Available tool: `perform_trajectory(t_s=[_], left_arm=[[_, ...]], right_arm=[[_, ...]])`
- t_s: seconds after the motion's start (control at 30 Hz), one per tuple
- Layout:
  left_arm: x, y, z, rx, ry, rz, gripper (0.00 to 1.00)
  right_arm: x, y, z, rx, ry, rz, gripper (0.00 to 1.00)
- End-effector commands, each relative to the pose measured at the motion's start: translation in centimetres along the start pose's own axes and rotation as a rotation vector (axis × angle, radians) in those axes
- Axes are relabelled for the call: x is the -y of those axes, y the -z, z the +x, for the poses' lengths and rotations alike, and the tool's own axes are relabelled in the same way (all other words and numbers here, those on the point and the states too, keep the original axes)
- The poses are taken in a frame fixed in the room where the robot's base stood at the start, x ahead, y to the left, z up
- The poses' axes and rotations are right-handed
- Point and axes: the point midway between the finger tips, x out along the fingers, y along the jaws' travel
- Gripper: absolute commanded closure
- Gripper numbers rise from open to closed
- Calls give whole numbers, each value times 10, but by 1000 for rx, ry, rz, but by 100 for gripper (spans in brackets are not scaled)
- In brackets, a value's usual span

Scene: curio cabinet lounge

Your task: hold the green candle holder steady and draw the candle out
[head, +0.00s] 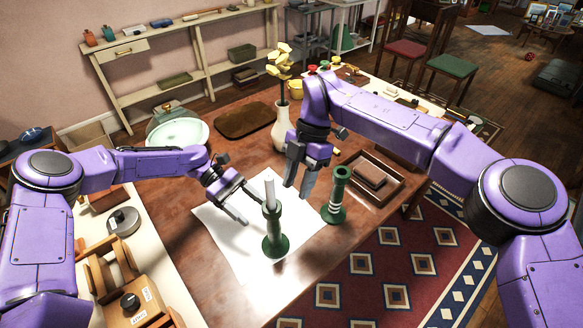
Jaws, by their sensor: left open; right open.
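A green candle holder (273,232) stands upright near the front of a white sheet (224,239) on the wooden table. A pale candle (269,190) stands upright in its top. A second green holder (338,194) with white bands stands to its right, with no candle showing. My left gripper (247,209) is open, just left of the candle holder's upper part; I cannot tell whether a finger touches it. My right gripper (296,187) is open and empty, above and to the right of the candle, apart from it.
A white vase (281,128) with yellow flowers stands behind my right gripper. A brown tray (387,182) with a box lies at the right. A pale green bowl (178,133) and dark brown mat (243,120) lie at the back. The table's front right edge borders a patterned rug (381,262).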

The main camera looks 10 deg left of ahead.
Motion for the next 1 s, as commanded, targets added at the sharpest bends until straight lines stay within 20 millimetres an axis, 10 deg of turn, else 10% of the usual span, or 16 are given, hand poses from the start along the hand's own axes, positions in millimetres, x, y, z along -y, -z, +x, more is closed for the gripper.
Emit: perform_trajectory(t_s=[0.27,0.7,1.0], left_arm=[[0,0,14,3,2,-1,32],[0,0,97,0,2,0,32],[0,0,106,-1,-1,0,32]], right_arm=[[-18,13,-24,-89,-120,20,57],[-17,12,-24,-85,-116,18,57],[-17,12,-23,-84,-115,18,57]])
